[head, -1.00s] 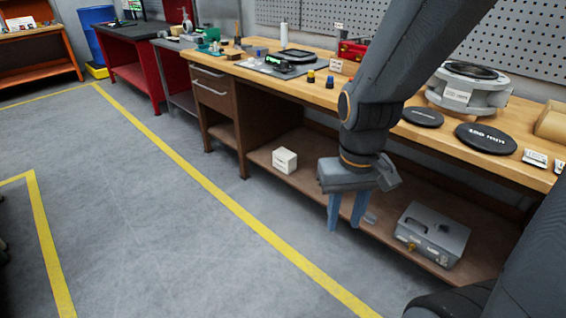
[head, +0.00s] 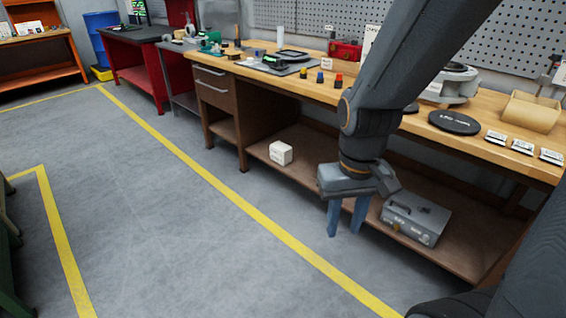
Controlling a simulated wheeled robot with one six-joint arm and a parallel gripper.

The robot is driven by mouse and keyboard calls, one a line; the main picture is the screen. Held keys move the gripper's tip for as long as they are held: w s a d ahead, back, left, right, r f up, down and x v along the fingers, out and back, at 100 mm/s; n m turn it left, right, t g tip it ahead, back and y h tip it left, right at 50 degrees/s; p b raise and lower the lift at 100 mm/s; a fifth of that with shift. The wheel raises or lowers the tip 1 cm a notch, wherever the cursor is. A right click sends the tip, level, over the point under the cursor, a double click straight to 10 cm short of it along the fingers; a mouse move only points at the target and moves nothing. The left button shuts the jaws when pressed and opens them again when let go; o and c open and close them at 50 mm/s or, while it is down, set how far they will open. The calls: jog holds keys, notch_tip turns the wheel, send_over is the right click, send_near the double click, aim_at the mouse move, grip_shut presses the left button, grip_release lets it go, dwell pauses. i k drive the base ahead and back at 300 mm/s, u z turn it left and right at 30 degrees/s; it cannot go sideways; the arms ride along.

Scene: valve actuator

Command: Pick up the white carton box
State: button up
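The white carton box (head: 281,153) is a small white cube. It sits on the low shelf (head: 312,148) under the wooden workbench, left of my gripper in the head view. My gripper (head: 346,232) points down, with its two blue-grey fingers apart and nothing between them. It hangs in front of the shelf, to the right of the box and clear of it. No part of the box looks hidden.
A grey metal case (head: 415,219) stands on the same shelf, right of my gripper. The wooden bench top (head: 395,127) overhangs the shelf and carries several parts and tools. Drawers (head: 213,90) flank the shelf on the left. The grey floor (head: 160,215) in front is clear.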

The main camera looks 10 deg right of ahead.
aim_at(281, 153)
jog(key=u, duration=0.65)
jog(key=i, duration=0.6)
jog(key=u, duration=0.75)
jog(key=i, duration=1.45)
jog(key=z, duration=0.6)
jog(key=i, duration=1)
jog(key=z, duration=1.15)
jog(key=i, duration=0.35)
jog(key=z, duration=0.25)
